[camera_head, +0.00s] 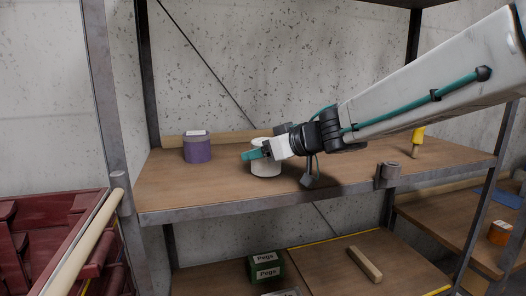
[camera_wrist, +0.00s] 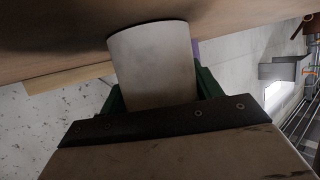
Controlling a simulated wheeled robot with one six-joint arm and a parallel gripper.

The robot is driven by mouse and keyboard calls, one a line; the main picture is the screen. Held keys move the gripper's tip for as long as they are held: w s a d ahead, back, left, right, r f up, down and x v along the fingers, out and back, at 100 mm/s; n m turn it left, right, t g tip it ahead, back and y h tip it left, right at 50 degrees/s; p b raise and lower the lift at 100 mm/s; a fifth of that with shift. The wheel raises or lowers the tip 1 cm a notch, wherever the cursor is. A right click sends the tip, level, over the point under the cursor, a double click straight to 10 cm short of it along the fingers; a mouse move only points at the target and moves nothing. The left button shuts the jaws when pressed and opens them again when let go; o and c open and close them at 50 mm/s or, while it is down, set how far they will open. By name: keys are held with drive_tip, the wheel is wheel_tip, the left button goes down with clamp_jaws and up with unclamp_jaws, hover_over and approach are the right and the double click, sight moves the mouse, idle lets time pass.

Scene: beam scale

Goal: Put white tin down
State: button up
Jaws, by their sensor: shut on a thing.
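The white tin (camera_head: 265,170) is at the middle of the wooden shelf (camera_head: 200,197) in the head view. My gripper (camera_head: 257,155) is shut on it, with its teal fingers around the tin's upper part. The wrist view shows the tin (camera_wrist: 155,68) upright between the two fingers, its far end at the shelf board (camera_wrist: 60,30). The tin's base looks to be on or very near the shelf; I cannot tell whether it touches. Part of the tin is hidden behind the fingers.
A purple tin (camera_head: 197,150) stands to the left on the shelf, apart from the white tin. A yellow-handled tool (camera_head: 417,137) is at right. A grey holder (camera_head: 388,172) sits at the front edge. Pegs boxes (camera_head: 264,267) and a wooden block (camera_head: 364,264) lie below.

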drive_tip(key=o, duration=1.2)
drive_tip(key=shift+f, duration=0.15)
drive_tip(key=shift+r, duration=0.2)
drive_tip(key=v, duration=1.2)
